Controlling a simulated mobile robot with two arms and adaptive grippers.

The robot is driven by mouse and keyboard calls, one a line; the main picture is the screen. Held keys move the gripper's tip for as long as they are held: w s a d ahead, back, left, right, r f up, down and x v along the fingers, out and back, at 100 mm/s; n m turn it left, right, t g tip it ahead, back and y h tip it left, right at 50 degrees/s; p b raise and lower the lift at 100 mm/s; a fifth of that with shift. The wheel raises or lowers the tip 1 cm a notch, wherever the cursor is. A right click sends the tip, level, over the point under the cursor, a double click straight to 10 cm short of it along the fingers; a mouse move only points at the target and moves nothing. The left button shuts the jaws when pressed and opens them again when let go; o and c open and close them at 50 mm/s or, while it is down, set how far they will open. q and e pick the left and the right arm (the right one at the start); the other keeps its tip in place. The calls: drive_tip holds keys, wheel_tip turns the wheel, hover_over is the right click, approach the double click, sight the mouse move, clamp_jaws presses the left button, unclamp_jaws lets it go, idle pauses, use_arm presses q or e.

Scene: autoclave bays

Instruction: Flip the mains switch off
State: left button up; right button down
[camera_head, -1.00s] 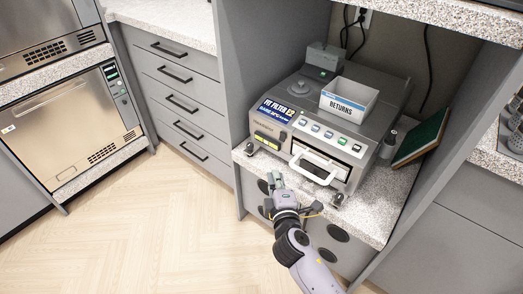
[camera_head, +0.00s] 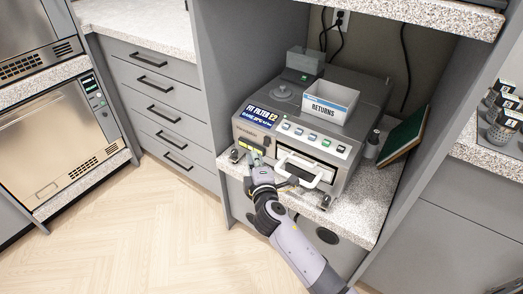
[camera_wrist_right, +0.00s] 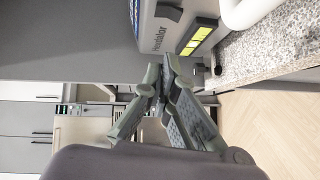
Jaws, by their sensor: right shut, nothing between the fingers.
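The grey autoclave (camera_head: 352,165) stands on a speckled shelf in the bay. A dark knob-like control (camera_head: 267,141) is on the left of its front; I cannot tell for sure that it is the mains switch, or its position. In the right wrist view a dark control (camera_wrist_right: 169,12) shows beside the lettering, above a yellow-green panel (camera_wrist_right: 197,37). My right gripper (camera_head: 255,157) is shut and empty, just in front of the lower left of the machine's front, left of the white door handle (camera_head: 298,168). In the wrist view its tips (camera_wrist_right: 160,75) appear apart from the control. My left gripper is out of view.
A white RETURNS bin (camera_head: 331,101) sits on the autoclave. A green book (camera_head: 404,134) leans at the right side. A small metal fitting (camera_head: 235,154) is at the shelf's front left. Bay walls stand on both sides; the floor in front is open.

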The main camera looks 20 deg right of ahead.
sight(266, 142)
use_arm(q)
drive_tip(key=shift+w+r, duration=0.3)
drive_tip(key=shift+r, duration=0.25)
use_arm(e)
drive_tip(key=shift+w+d+f, duration=0.25)
drive_tip(key=shift+w+d, duration=0.6)
drive_tip(key=shift+w, duration=0.15)
drive_tip(key=shift+w+d+f, duration=0.2)
drive_tip(key=shift+w+d, duration=0.65)
drive_tip(key=shift+w, duration=0.15)
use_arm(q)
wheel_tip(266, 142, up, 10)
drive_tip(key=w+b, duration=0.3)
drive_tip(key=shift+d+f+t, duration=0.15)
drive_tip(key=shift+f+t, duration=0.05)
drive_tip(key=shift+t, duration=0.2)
use_arm(e)
drive_tip(key=shift+w+d+f+n+t, duration=0.15)
drive_tip(key=shift+w+d+n+t, duration=0.05)
drive_tip(key=shift+n+t, duration=0.1)
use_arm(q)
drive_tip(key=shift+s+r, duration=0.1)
